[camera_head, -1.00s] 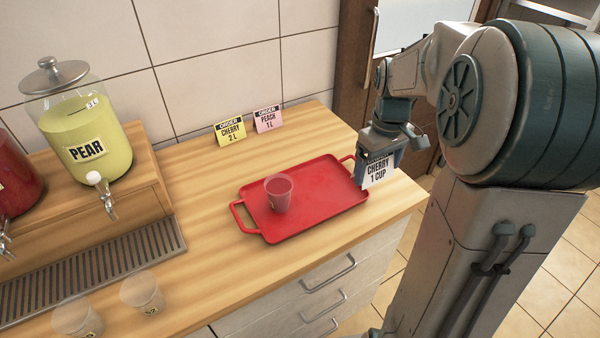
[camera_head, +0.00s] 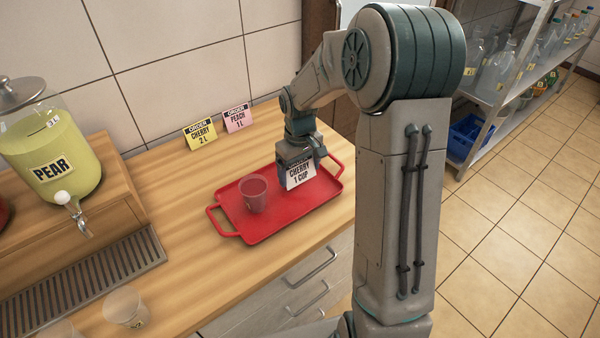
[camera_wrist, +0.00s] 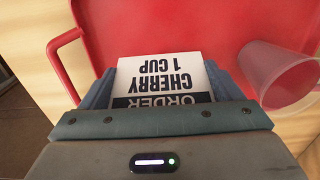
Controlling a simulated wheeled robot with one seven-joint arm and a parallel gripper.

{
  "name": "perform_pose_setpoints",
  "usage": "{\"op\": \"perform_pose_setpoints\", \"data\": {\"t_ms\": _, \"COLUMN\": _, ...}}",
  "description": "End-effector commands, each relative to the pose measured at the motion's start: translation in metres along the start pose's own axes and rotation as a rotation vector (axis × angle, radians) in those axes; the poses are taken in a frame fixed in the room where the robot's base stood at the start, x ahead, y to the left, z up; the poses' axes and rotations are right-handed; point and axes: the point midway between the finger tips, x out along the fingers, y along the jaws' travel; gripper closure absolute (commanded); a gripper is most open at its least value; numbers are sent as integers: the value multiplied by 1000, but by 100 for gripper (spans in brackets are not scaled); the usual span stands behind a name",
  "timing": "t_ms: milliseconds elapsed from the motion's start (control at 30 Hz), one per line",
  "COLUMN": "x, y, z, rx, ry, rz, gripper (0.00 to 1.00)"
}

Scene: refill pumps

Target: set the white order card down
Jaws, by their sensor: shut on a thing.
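The white order card (camera_head: 301,174), printed "CHERRY 1 CUP", is held in my gripper (camera_head: 296,168) over the right part of the red tray (camera_head: 262,229). The card also shows in the wrist view (camera_wrist: 165,80), upside down between the blue fingers (camera_wrist: 160,95). My gripper is shut on it. I cannot tell whether the card's lower edge touches the tray. A clear cup (camera_head: 254,195) with a reddish look stands on the tray, left of the card; it shows at the right in the wrist view (camera_wrist: 285,75).
A yellow card (camera_head: 200,138) and a pink card (camera_head: 237,116) stand at the back of the counter. The pear dispenser (camera_head: 52,165) and drip grate (camera_head: 90,275) are at left. An empty cup (camera_head: 125,307) stands at the front. Counter left of the tray is clear.

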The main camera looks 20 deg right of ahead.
Motion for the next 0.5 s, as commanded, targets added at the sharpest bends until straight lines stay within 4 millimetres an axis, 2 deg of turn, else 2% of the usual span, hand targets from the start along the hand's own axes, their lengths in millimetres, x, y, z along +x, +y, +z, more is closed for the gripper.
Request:
{"op": "perform_pose_setpoints", "data": {"t_ms": 167, "x": 21, "y": 0, "z": 1, "rx": -1, "ry": -3, "rz": -1, "gripper": 35}}
{"op": "perform_pose_setpoints", "data": {"t_ms": 500, "x": 25, "y": 0, "z": 0, "rx": -1, "ry": -1, "rz": 0, "gripper": 35}}
